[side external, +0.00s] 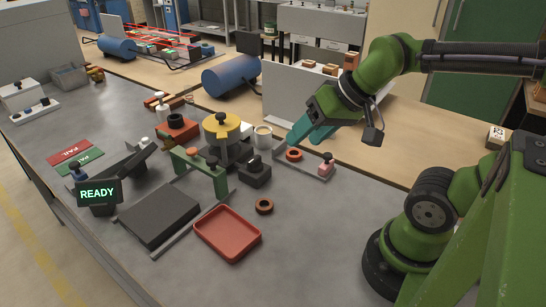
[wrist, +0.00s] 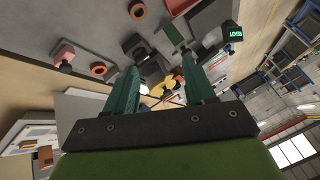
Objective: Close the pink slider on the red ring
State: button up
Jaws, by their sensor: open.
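The pink slider (side external: 326,166) stands with a dark knob on top at the right end of a low grey fixture (side external: 307,171). The red ring (side external: 293,154) lies flat at the fixture's other end, with a visible gap between it and the slider. In the wrist view the pink slider (wrist: 64,53) and the red ring (wrist: 99,69) show at upper left, apart from each other. My gripper (side external: 304,138) has teal fingers and hangs above and behind the fixture, touching neither. In the wrist view my gripper (wrist: 164,75) is open with nothing between its fingers.
A dark block with a knob (side external: 255,173) stands left of the fixture, with a white cup (side external: 262,135) behind it. A yellow-topped device (side external: 221,130) and a green bridge (side external: 200,170) stand farther left. A loose brown ring (side external: 264,206) and a red tray (side external: 228,233) lie in front.

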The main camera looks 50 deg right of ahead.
jog(key=w+d+f+m+g+h, duration=0.1)
jog(key=w+d+m+g+h, duration=0.2)
jog(key=d, duration=0.7)
jog(key=m+g+y, duration=0.1)
jog(key=g, duration=0.3)
send_over(328, 154)
notch_tip(328, 154, down, 17)
jog(key=shift+a+r, duration=0.1)
grip_shut()
